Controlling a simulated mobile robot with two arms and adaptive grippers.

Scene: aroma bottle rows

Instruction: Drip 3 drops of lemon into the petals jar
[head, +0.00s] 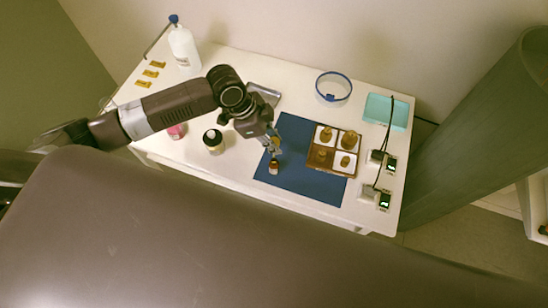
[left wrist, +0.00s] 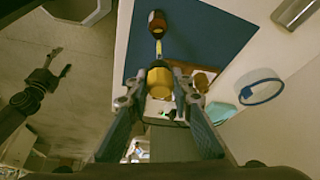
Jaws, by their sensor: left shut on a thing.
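My left gripper (head: 272,146) is over the blue mat, just above a small brown bottle (head: 274,167) with a pale label. In the left wrist view, my left gripper (left wrist: 160,98) is shut on a dropper with a yellow top (left wrist: 160,79). Its thin stem (left wrist: 158,48) points at the brown bottle (left wrist: 157,20); I cannot tell whether the tip is inside. A small pink jar (head: 177,131), perhaps the petals jar, stands left of the mat under my arm. In the left wrist view, a dark gripper (left wrist: 62,64), likely my right one, shows above the floor.
A brown divided tray (head: 320,165) is on the blue mat (head: 300,183). Two devices with green displays (head: 384,201) and a teal box (head: 398,112) are at right. A white bottle (head: 184,48) stands far left.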

